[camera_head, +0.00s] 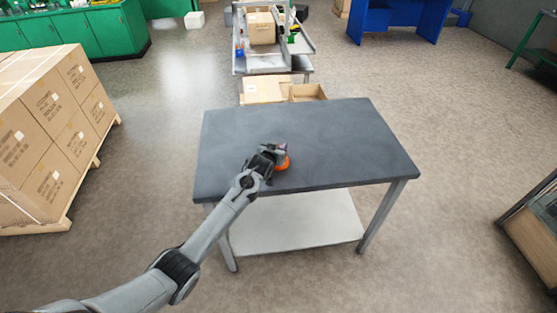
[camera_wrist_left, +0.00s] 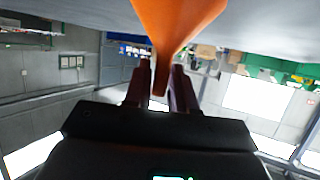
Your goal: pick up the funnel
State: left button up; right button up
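The orange funnel (camera_head: 282,163) is near the middle of the dark table top (camera_head: 330,145) in the head view, partly hidden by my left gripper (camera_head: 275,149). In the left wrist view the funnel (camera_wrist_left: 176,22) has its wide end towards the table surface at the top of the picture, and its narrow spout runs between my left fingers (camera_wrist_left: 160,86). The fingers lie close against both sides of the spout, so the gripper looks shut on it. Whether the wide rim touches the table cannot be told. My right gripper is not in view.
The rest of the table top is bare. A pale lower shelf (camera_head: 298,222) lies under it. Cardboard boxes (camera_head: 268,89) stand behind the table, before a metal cart (camera_head: 252,63). Stacked cartons on a pallet (camera_head: 45,130) stand at the left. Open floor surrounds the table.

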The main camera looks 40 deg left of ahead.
pick_arm(q)
grip_shut()
jog(key=shift+r, duration=0.1)
